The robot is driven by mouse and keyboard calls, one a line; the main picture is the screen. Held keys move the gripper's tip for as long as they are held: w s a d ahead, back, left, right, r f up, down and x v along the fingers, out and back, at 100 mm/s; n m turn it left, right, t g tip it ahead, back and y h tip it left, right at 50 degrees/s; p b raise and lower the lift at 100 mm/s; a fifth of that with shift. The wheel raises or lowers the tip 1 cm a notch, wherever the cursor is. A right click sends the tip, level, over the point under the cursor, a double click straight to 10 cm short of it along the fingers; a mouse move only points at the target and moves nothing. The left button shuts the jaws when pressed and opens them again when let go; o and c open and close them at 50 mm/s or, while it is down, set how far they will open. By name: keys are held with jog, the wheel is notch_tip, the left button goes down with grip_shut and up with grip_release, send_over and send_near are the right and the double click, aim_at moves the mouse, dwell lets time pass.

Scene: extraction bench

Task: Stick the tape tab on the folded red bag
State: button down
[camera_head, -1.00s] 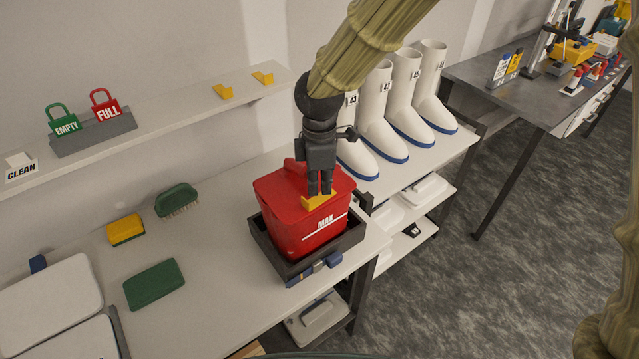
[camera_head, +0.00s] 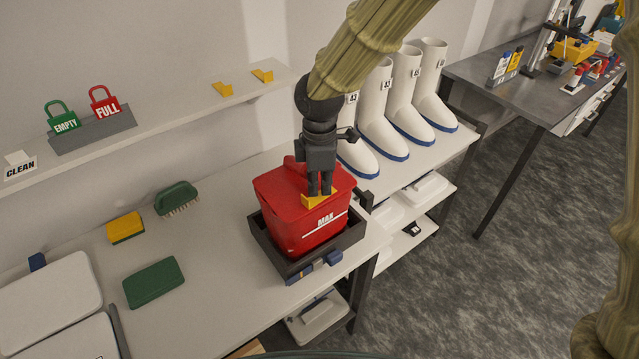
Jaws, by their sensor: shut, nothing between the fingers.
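The red bag (camera_head: 284,203) stands folded down in a dark tray (camera_head: 258,236) on the bench, with a white MAX mark and line on its front. A yellow tape tab (camera_head: 309,202) lies at the bag's upper front edge, just under my fingertips. My gripper (camera_head: 319,190) points straight down over the tab, its fingers shut with nothing between them. The fingertips partly hide the tab. I cannot tell whether they touch it, or whether it is stuck flat.
Two more yellow tabs (camera_head: 222,90) sit on the wall shelf, near green EMPTY and red FULL tags (camera_head: 104,104). Green and yellow pads (camera_head: 154,283) and a green brush (camera_head: 177,198) lie left of the tray. White boots (camera_head: 383,132) stand close behind my gripper on the right.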

aim_at(319, 196)
jog(key=shift+f, duration=0.65)
dwell(2.3)
jog(key=shift+r, duration=0.15)
jog(key=shift+r+p, duration=3.2)
jog(key=shift+r, duration=0.25)
